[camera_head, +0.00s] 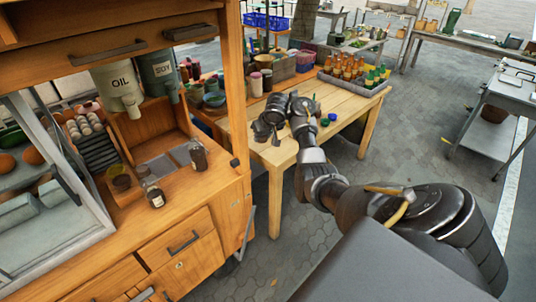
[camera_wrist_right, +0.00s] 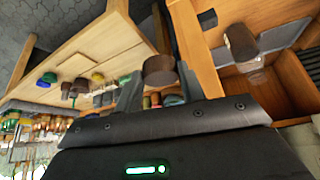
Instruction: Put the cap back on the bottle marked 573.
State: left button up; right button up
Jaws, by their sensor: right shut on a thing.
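My right gripper (camera_head: 265,132) is over the near left end of the wooden table, beside the cart. In the right wrist view its two fingers (camera_wrist_right: 159,86) are shut on a brown round cap (camera_wrist_right: 160,70). In the head view the cap is hard to make out against the dark gripper. Two small dark bottles stand on the cart's counter: one at the front (camera_head: 153,191) and one further right (camera_head: 198,155). One dark bottle (camera_wrist_right: 239,43) also shows in the right wrist view. I cannot read 573 on either. My left gripper is not in view.
The wooden cart (camera_head: 225,205) has OIL (camera_head: 118,88) and SOY (camera_head: 158,72) dispensers hanging above its counter. Blue and green caps (camera_head: 327,120) lie on the table (camera_head: 345,104). A crate of orange bottles (camera_head: 345,70) stands behind. A cart post (camera_head: 236,90) rises between counter and table.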

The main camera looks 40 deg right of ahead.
jog(key=a+r+n+y, duration=0.2)
jog(key=a+r+n, duration=0.1)
jog(key=a, duration=1.9)
jog(key=s+a+r+n+y, duration=0.35)
jog(key=s+a+n, duration=0.35)
jog(key=s+a, duration=0.25)
jog(key=s+a+f+n+g+y+b, duration=0.1)
jog(key=s+f+n+b, duration=0.3)
jog(key=s, duration=0.5)
notch_tip(320, 180, down, 2)
jog(key=a+g+b, duration=0.1)
jog(key=b, duration=0.2)
jog(key=shift+a+f, duration=0.15)
jog(key=shift+f, duration=0.1)
